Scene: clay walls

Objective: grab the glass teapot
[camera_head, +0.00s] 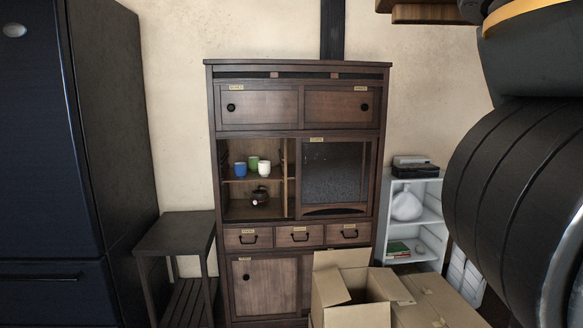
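A small dark teapot (260,197) sits on the lower shelf of the open left compartment in the wooden cabinet (297,131). It looks dark and partly see-through, with a small pale spot low on its front; at this size I cannot make out its handle well. Blue, green and white cups stand on the shelf just above it. A large black part of my own arm fills the right side of the view. My gripper is not in view.
A sliding glass panel (337,172) covers the right compartment.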

